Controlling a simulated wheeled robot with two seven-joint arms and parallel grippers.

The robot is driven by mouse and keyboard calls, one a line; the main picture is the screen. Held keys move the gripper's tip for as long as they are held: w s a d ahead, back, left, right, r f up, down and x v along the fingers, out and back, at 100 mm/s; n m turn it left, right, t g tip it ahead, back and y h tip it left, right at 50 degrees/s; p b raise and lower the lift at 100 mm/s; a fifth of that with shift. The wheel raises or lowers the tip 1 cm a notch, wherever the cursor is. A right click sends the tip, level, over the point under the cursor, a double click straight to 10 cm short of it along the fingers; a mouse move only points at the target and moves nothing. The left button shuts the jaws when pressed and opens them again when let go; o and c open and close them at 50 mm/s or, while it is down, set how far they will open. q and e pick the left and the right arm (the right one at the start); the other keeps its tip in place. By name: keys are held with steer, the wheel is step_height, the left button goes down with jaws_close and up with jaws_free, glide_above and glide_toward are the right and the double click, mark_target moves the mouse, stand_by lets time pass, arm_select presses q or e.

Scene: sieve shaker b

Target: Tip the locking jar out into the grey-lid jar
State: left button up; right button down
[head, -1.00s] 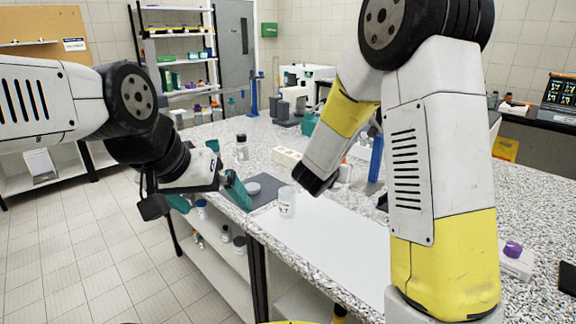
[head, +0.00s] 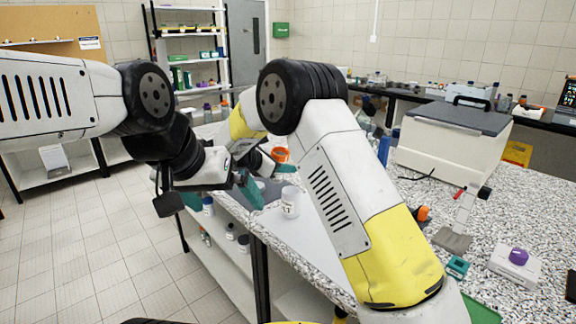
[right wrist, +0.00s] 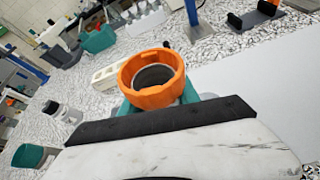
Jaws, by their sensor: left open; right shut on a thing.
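The locking jar (head: 281,154) has an orange collar. In the right wrist view its open mouth (right wrist: 152,76) faces the camera, with a dark grey inner wall. My right gripper (head: 283,166) is shut on it, its teal fingers partly hidden behind the collar. I cannot tell what is inside. A translucent white jar with a label, apparently the grey-lid jar (head: 290,202), stands upright and lidless near the bench's front edge. The locking jar is behind and above it, apart from it. My left gripper (head: 222,196) is open and empty, left of the white jar.
A white sheet (head: 311,240) lies on the speckled bench, partly hidden by my right arm. A large grey-lidded box (head: 452,140) stands at right. A purple-capped item (head: 518,257) is at the right front. Bottles stand on the shelf below the bench (head: 230,232).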

steer(key=m+t+y, duration=0.2)
steer(key=m, duration=0.2)
steer(key=m+t+y, duration=0.2)
steer(key=m, duration=0.2)
steer(key=m+t+y, duration=0.2)
steer(key=m+t, duration=0.1)
steer(key=m, duration=0.1)
steer(key=shift+w+a+r+m, duration=0.1)
steer(key=shift+a+m, duration=0.1)
steer(key=shift+m, duration=0.1)
steer(key=shift+d+r, duration=0.1)
stand_by(3.1)
